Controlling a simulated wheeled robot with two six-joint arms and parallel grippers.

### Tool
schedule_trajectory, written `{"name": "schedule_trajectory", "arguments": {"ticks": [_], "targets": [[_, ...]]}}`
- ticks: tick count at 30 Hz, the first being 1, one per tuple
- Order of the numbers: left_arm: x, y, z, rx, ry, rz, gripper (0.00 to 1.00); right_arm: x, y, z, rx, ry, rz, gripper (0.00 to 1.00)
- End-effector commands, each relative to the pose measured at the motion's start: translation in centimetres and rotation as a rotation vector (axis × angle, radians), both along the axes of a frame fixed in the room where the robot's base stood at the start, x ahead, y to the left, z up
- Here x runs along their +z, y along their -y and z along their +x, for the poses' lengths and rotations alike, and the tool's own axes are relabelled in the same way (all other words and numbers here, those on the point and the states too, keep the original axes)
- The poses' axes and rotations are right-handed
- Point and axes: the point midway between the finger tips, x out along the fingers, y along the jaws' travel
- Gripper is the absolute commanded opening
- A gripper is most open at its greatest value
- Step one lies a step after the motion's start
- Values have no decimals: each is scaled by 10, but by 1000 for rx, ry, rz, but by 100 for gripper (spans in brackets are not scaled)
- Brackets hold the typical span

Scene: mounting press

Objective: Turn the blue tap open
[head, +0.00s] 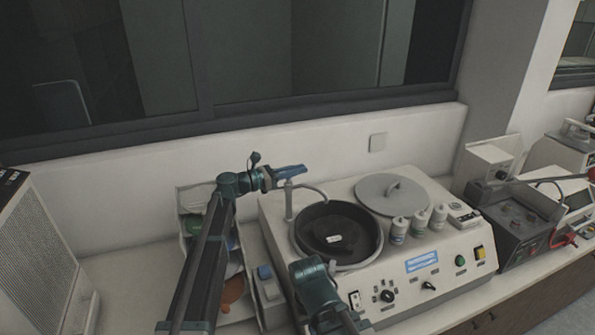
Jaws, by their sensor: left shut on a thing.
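The blue tap (290,170) is a lever handle on top of a pale post with a curved spout, at the back left of the white press machine. My left gripper (274,177) comes in from the left and is shut on the blue tap's near end. The fingertips partly cover the handle. My right arm's wrist (316,285) is low in front of the machine's round bowl, apart from the tap. Its fingers cannot be made out.
The white machine (450,262) has a dark open bowl (338,238), a round grey lid (391,194) and several small bottles (419,221) on top. A tray of coloured items (186,190) stands left of it. Other instruments (515,215) stand to the right.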

Motion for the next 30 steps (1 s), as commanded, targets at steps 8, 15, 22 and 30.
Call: {"name": "schedule_trajectory", "arguments": {"ticks": [8,15,22,30], "targets": [[0,-3,1,224,0,0,0,0,0,0,0,0,0,0],[0,-6,6,451,0,0,0,0,0,0,0,0,0,0],[0,-11,11,669,0,0,0,0,0,0,0,0,0,0],[0,-18,16,921,0,0,0,0,0,0,0,0,0,0]]}}
